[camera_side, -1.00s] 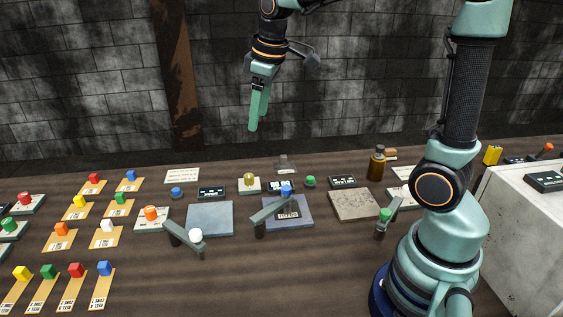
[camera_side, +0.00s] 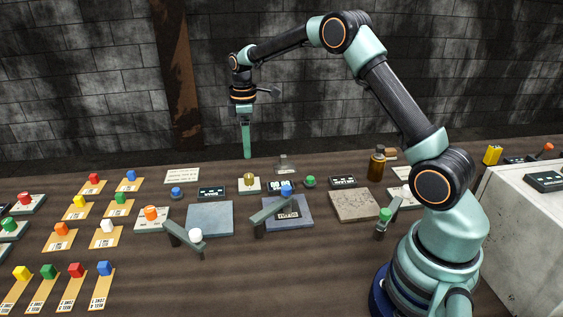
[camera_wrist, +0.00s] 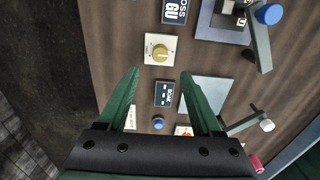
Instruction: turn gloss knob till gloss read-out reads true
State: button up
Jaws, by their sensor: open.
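The brass-yellow gloss knob (camera_side: 249,179) sits on a small white base near the back of the table. It also shows in the wrist view (camera_wrist: 160,53), with a pale pointer line across it. The gloss read-out (camera_wrist: 174,11) is a dark box lettered in white, cut by the upper edge of the wrist view; its value cannot be read. In the side view it is small, partly behind a blue-knobbed lever. My gripper (camera_side: 247,156) points down, empty, above the knob. In the wrist view its open fingers (camera_wrist: 160,75) stand apart, with the knob beyond their tips.
Another dark read-out (camera_wrist: 164,93) and a blue button (camera_wrist: 158,123) lie on one side of the knob. Levers with a blue knob (camera_side: 286,189) and a white ball (camera_side: 195,235) stand nearer the front. A brown bottle (camera_side: 376,164) stands at the back right.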

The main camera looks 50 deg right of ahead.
aim_at(249, 175)
notch_tip(249, 175, down, 10)
jog(key=shift+r, duration=0.15)
dwell(0.3)
grip_shut()
